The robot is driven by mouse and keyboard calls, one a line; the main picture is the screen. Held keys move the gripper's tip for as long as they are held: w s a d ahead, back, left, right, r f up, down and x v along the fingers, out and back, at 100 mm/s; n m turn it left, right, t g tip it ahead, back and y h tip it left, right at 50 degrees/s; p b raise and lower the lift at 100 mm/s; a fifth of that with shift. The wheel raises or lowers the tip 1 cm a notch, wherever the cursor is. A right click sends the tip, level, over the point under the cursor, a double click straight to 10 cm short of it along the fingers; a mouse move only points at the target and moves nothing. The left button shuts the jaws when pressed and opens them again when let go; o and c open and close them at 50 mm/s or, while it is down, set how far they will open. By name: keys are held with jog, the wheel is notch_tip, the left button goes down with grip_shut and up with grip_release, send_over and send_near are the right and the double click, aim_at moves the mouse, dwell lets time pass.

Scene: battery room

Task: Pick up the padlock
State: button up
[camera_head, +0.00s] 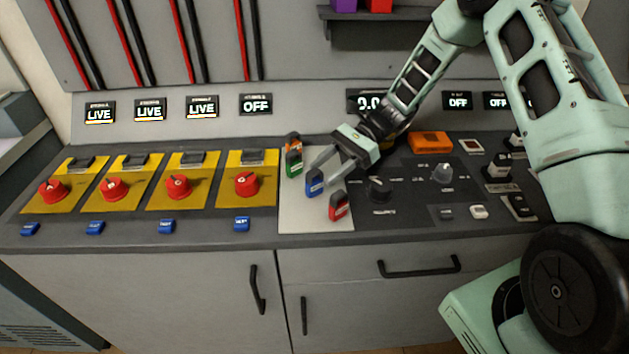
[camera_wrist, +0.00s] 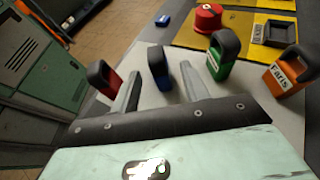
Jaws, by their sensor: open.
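Several padlocks stand on a pale mat (camera_head: 300,213) on the console. The blue padlock (camera_head: 313,183) is by my fingertips; the red padlock (camera_head: 339,207) is to its right and nearer the front edge. The green padlock (camera_head: 294,164) and the orange padlock (camera_head: 292,141) are farther back. My gripper (camera_head: 324,177) is open and low over the mat. In the wrist view, the blue padlock (camera_wrist: 159,68) shows between my two fingers, with the red padlock (camera_wrist: 103,78) left and the green padlock (camera_wrist: 221,56) and orange padlock (camera_wrist: 287,71) right. Nothing is visibly gripped.
Red rotary switches on yellow plates (camera_head: 247,184) line the console left of the mat, with small blue tags below. Right of the mat is a dark panel with a black knob (camera_head: 379,188) and an orange box (camera_head: 430,142). Displays read LIVE and OFF (camera_head: 256,104).

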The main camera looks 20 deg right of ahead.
aim_at(316, 178)
jog(key=shift+p+x, duration=0.85)
jog(key=shift+x, duration=2.3)
grip_shut()
